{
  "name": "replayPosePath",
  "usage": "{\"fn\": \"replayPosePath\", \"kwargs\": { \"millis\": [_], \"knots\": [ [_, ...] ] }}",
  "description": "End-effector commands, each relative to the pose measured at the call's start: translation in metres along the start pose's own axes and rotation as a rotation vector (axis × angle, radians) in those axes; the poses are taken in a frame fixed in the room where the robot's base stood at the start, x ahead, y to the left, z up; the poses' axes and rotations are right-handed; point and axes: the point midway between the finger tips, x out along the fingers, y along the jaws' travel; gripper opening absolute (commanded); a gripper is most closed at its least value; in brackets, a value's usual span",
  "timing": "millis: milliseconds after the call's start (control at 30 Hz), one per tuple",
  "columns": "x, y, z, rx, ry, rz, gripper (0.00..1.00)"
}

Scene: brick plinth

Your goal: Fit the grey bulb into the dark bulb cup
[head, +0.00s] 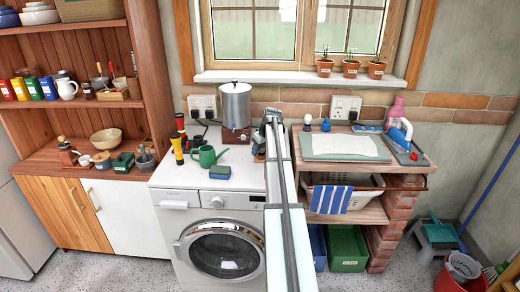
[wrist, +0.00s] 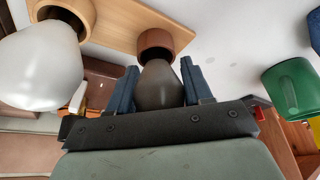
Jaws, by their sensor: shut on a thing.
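My gripper (wrist: 160,88) shows in the wrist view with two dark blue fingers shut on the grey bulb (wrist: 158,90), one on each side. A reddish-brown bulb cup (wrist: 156,39) stands on a light wooden board (wrist: 118,22) just beyond the bulb. The bulb's far end overlaps the cup's mouth in the picture; I cannot tell whether it is inside. In the head view my arm hides the grey bulb and the cups; the white bulb (head: 307,121) shows right of my arm.
A brick plinth (head: 391,206) with an ironing pad (head: 345,146) is on the right.

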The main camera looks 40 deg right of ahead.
Motion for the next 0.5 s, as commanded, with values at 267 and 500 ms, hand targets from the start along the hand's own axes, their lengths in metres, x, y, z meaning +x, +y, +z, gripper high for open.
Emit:
{"fn": "replayPosePath", "kwargs": {
  "millis": [267,500],
  "knots": [
    [0.0006,0.0,0.0002,0.0,0.0,0.0,0.19],
    [0.0006,0.0,0.0002,0.0,0.0,0.0,0.7]
  ]
}}
